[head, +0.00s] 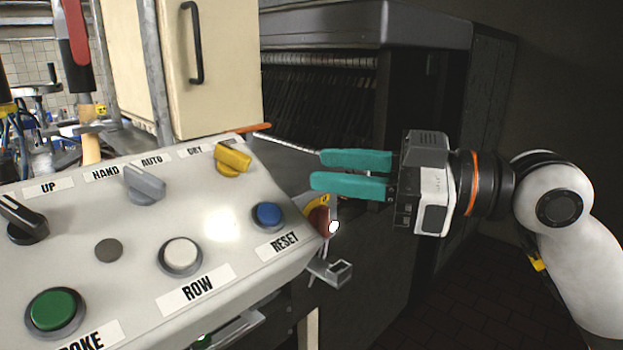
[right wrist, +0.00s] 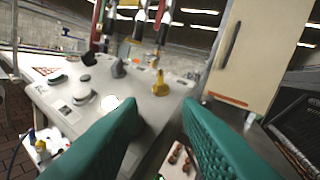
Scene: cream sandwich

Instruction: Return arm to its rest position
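My right gripper (head: 317,170) comes in from the right in the head view, with its two teal fingers pointing left. It is in the air just right of the control panel (head: 225,215), near the panel's RESET corner. Its fingers stand apart with nothing between them. The right wrist view also shows the open fingers (right wrist: 161,108), with the panel (right wrist: 60,95) beyond them. The yellow knob (head: 233,158) and blue button (head: 268,214) are the panel controls closest to the fingers. My left gripper is not in view.
A dark machine (head: 365,40) stands behind the gripper. A cream cabinet door (head: 220,75) with a black handle rises behind the panel. Grey, black and yellow knobs and several buttons stick up from the panel. The dark floor (head: 460,300) at the lower right looks clear.

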